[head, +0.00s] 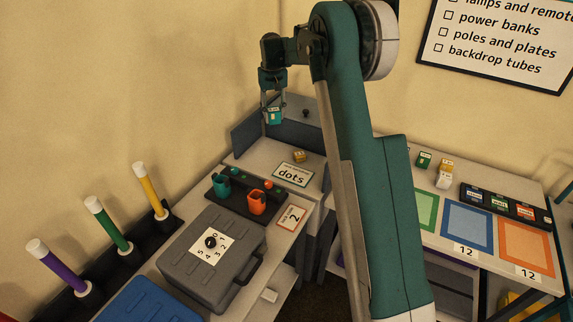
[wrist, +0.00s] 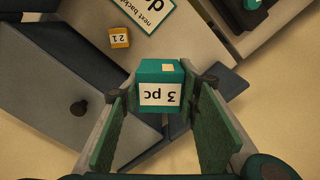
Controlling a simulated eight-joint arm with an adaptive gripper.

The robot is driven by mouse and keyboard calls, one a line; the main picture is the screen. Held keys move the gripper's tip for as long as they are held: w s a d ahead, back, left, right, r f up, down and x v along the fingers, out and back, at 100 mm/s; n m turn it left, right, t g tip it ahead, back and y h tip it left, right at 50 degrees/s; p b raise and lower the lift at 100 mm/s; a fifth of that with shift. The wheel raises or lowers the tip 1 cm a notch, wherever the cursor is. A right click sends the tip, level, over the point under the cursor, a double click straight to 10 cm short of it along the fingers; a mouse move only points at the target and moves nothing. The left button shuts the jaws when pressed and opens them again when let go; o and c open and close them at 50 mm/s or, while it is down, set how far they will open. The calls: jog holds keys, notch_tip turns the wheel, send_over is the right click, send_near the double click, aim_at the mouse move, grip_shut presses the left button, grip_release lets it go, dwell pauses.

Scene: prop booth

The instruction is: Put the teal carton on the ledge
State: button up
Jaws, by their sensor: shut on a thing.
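The teal carton (head: 273,117) hangs in my gripper (head: 272,108), above the far end of the left-hand bench. A blue-grey panel (wrist: 205,85) runs beneath the carton there. The carton looks clear of these surfaces.
Nearer stand a dark tray with teal and orange cups (head: 257,203) and a grey case (head: 210,260). Coloured tubes (head: 107,224) stand along the left wall.

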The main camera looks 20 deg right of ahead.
jog(key=a, duration=0.5)
notch_tip(320, 180, down, 11)
jog(key=shift+w+d+n, duration=0.2)
jog(key=shift+d+n, duration=0.1)
send_over(267, 159)
jog(key=shift+s+a+f, duration=0.1)
jog(key=shift+f, duration=3.05)
jog(key=shift+f+b, duration=0.45)
jog(key=shift+f, duration=1.4)
jog(key=shift+f, duration=0.2)
jog(key=o, duration=0.9)
